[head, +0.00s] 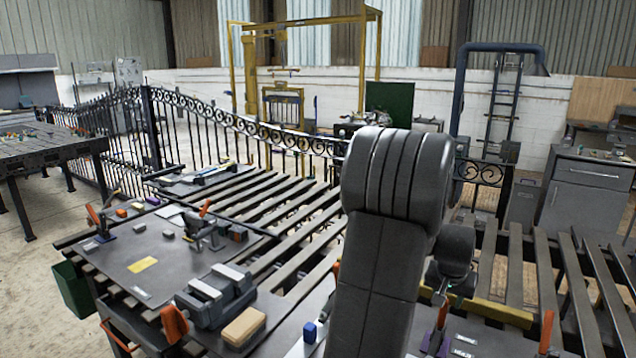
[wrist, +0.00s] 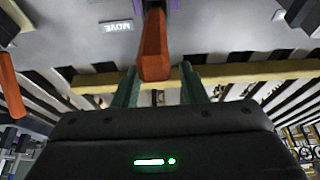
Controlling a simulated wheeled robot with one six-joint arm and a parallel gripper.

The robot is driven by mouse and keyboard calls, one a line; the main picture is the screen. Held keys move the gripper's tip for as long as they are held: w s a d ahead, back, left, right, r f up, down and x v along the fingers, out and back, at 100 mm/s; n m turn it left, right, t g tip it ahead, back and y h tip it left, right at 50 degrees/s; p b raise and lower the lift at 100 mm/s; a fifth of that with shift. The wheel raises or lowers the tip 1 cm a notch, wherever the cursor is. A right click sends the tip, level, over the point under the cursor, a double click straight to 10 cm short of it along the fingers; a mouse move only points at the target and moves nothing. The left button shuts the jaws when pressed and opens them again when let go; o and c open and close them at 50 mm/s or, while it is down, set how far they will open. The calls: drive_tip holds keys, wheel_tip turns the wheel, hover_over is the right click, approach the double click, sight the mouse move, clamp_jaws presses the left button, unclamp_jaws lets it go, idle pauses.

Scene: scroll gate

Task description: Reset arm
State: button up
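My gripper (wrist: 160,74) shows in the wrist view with its two green fingers apart. An orange clamp handle (wrist: 154,42) lies between or just beyond the fingertips, with a narrow gap on each side. I cannot tell its exact depth. In the head view my dark grey arm fills the middle right, and the fingers are hard to make out behind it. The black scroll gate (head: 235,122) stands across the back of the work area. A purple clamp (head: 437,342) sits on the table right of my arm.
A slatted work table (head: 150,245) holds a grey vise (head: 215,295), a tan block (head: 243,327) and several orange-handled clamps. Another orange handle (wrist: 12,90) is at the wrist view's left. A yellow bar (wrist: 250,71) runs behind the fingers. Open floor (head: 40,290) lies at left.

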drive_tip(key=b+v, duration=0.1)
drive_tip(key=v, duration=1)
drive_tip(key=shift+s+a+r, duration=0.1)
drive_tip(key=shift+s+r, duration=0.05)
drive_tip(key=shift+r, duration=0.15)
